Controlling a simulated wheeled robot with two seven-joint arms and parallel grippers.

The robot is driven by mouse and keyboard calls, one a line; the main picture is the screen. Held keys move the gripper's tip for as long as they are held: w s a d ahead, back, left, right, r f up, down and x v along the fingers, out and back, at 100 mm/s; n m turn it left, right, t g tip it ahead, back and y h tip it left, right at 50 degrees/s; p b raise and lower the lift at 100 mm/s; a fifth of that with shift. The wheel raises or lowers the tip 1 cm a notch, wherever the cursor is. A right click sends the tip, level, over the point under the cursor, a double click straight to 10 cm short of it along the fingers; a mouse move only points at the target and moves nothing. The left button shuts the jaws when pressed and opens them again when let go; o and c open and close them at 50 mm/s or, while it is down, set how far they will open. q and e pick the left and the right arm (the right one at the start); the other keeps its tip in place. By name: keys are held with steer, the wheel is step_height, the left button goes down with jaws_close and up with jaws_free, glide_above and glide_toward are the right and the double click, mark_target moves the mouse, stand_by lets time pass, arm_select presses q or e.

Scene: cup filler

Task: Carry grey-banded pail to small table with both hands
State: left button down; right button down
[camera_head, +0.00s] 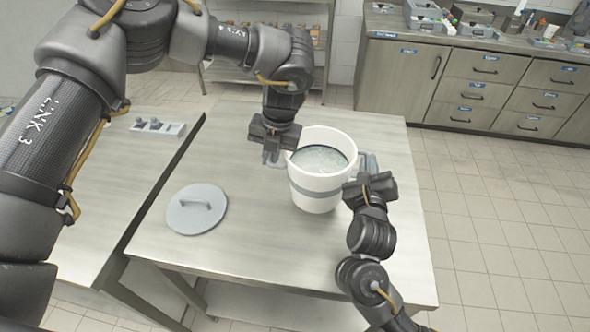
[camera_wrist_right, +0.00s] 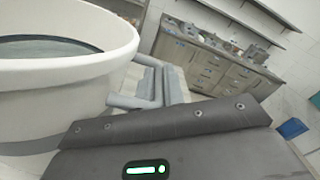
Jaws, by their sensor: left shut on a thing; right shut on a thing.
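The grey-banded pail (camera_head: 317,187) is white with a grey band and stands upright at the small table (camera_head: 260,250) in the head view; I cannot tell whether its base touches the top. It holds a pale, bubbly liquid. My left gripper (camera_head: 273,155) is shut on the pail's left handle. My right gripper (camera_head: 366,166) is shut on the right handle, beside the rim. In the right wrist view the pail (camera_wrist_right: 70,85) fills the left side, and its grey handle (camera_wrist_right: 135,102) reaches to the jaws. The left jaw contact is partly hidden.
A round grey lid (camera_head: 185,217) with a handle lies on the table left of the pail. Drawer cabinets (camera_head: 480,85) and a shelf rack (camera_head: 255,65) stand behind. Tiled floor is clear on the right.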

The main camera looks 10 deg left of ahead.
arm_select(q)
steer(key=shift+a+f, duration=0.1)
arm_select(e)
steer(key=shift+f, duration=0.1)
